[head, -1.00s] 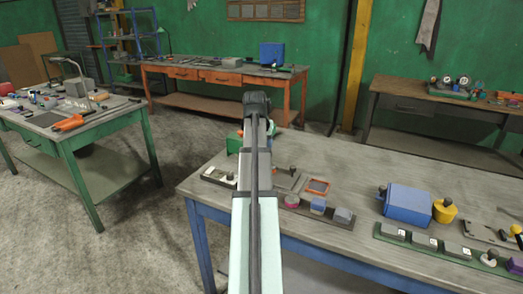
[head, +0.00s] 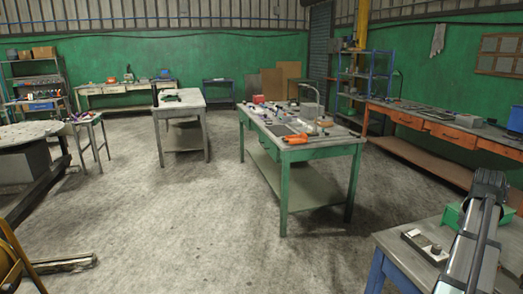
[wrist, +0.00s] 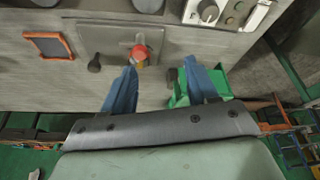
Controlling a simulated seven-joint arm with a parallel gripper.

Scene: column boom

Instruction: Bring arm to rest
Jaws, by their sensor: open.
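My gripper (wrist: 161,68) shows in the wrist view with its two blue fingers apart and nothing between them. It is over the workbench (wrist: 85,85). A grey plate (wrist: 112,38) with a small red and yellow piece and a dark knob lies beyond the fingertips. A green box (wrist: 218,82) is partly hidden behind the right finger. In the head view my arm reaches up from the lower right over the blue-legged workbench (head: 400,268); the fingers cannot be made out there.
An orange-rimmed frame (wrist: 48,46) and a pale panel with round knobs (wrist: 245,14) lie on the workbench. A green table (head: 335,148) with tools, a grey table (head: 185,97) and an orange bench (head: 432,126) stand farther off. The floor between is mostly open.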

